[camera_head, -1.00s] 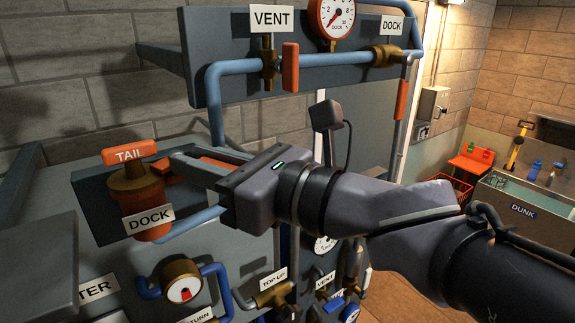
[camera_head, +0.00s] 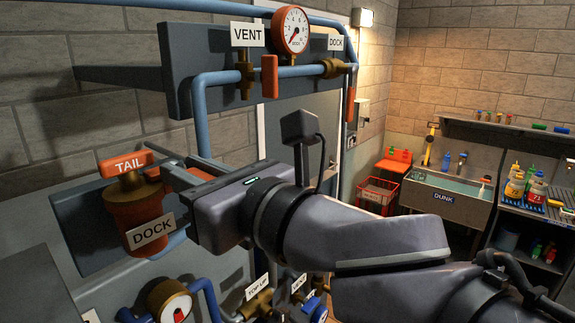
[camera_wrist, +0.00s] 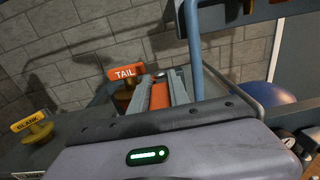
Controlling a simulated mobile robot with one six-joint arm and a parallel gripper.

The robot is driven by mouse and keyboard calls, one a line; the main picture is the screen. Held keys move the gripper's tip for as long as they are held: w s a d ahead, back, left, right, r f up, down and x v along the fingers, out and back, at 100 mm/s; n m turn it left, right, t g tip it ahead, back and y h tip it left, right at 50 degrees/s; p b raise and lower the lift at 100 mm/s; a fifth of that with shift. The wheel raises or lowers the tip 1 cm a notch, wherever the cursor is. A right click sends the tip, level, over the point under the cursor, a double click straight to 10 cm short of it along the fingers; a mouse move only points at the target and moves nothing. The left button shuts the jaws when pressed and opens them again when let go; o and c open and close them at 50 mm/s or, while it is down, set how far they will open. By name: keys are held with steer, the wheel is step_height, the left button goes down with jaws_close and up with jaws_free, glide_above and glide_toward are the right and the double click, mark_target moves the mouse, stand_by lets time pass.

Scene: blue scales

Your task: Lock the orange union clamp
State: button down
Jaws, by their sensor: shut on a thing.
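The dock union (camera_head: 133,203) is an orange-red cup with a brass cap, at the left in the head view. An orange TAIL tag (camera_head: 126,165) sits on top and a white DOCK label on its front. My gripper (camera_head: 172,170) is just right of the union, its fingers pointing left towards it. It is shut on an orange bar, the clamp handle (camera_head: 200,171). In the wrist view the handle (camera_wrist: 160,95) lies between the two grey fingers, with the TAIL tag (camera_wrist: 126,71) just beyond, to the left. The fingers partly hide the clamp; its latch cannot be made out.
A blue pipe with a gauge (camera_head: 290,30) and orange-handled valves (camera_head: 270,76) runs above my arm. More valves (camera_head: 170,301) are below. A yellow BLANK cap (camera_wrist: 32,125) stands left in the wrist view. A DUNK sink (camera_head: 445,195) and red crate (camera_head: 376,196) are far right.

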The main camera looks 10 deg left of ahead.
steer(key=c, duration=1.2)
jaws_free()
steer(key=shift+c, duration=0.2)
steer(key=shift+d, duration=0.1)
steer(key=v, duration=1.7)
steer(key=shift+s+d, duration=0.1)
steer(key=shift+s, duration=0.05)
